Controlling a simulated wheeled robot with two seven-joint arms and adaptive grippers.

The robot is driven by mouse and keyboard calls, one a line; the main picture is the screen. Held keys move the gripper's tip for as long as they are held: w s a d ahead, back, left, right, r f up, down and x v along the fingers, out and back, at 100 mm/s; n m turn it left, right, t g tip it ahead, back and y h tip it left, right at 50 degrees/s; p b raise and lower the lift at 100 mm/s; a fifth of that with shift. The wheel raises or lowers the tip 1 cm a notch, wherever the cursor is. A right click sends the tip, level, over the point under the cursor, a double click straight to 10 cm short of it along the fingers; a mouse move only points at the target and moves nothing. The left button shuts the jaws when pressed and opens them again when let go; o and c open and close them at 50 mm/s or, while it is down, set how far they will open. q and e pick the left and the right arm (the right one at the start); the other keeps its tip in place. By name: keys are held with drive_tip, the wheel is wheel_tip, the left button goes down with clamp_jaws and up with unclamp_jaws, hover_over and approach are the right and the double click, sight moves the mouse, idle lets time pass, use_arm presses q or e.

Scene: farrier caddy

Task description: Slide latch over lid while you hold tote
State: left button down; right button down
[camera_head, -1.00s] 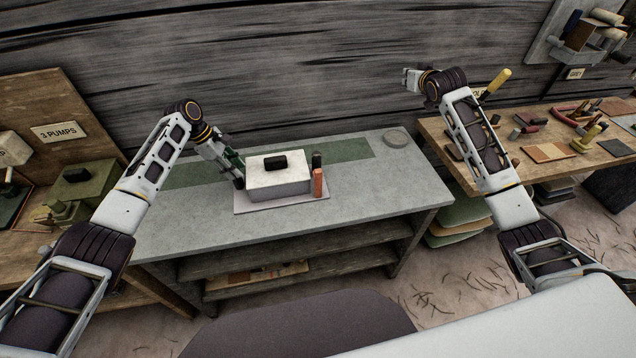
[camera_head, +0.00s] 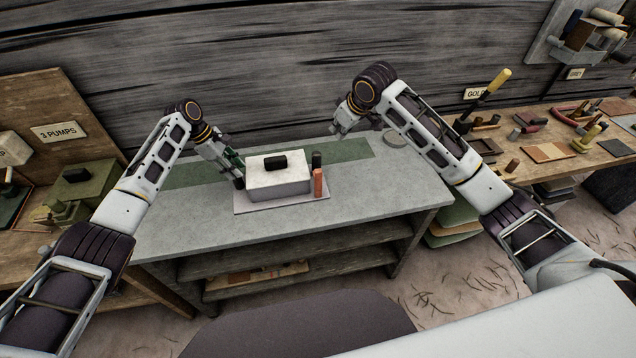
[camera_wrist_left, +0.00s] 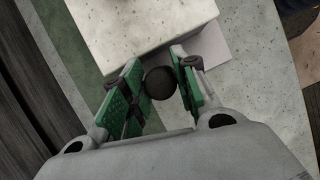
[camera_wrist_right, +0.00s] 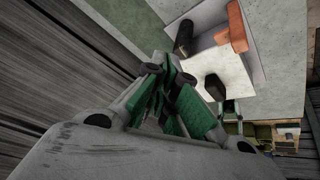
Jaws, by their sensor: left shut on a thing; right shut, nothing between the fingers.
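The tote (camera_head: 280,184) is a pale speckled box with a black grip (camera_head: 275,163) on top of its lid. An orange-red block (camera_head: 318,182) and a dark upright post (camera_head: 316,160) stand at its right side; I cannot tell which of them is the latch. Both show in the right wrist view, the block (camera_wrist_right: 236,30) and the post (camera_wrist_right: 183,38). My left gripper (camera_head: 239,178) is shut on a dark round knob (camera_wrist_left: 160,83) at the tote's left side. My right gripper (camera_head: 342,128) is shut and empty, above the bench behind and right of the tote.
The tote stands on a light plate (camera_head: 250,208) on a grey bench (camera_head: 390,200) with a green strip (camera_head: 345,149). A round disc (camera_head: 393,138) lies at the back right. The bench front is clear. A tool-covered wooden table (camera_head: 560,170) stands at right.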

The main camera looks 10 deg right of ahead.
sight(317, 181)
drive_tip(key=s+a+f+n+g, duration=0.1)
drive_tip(key=s+a+n+g, duration=0.1)
drive_tip(key=s+a, duration=0.2)
drive_tip(key=shift+s+f+n+g+h, duration=0.3)
drive_tip(key=shift+s+f, duration=0.05)
drive_tip(key=shift+s, duration=0.7)
drive_tip(key=shift+f, duration=0.1)
wheel_tip(317, 181, down, 9)
idle(0.4)
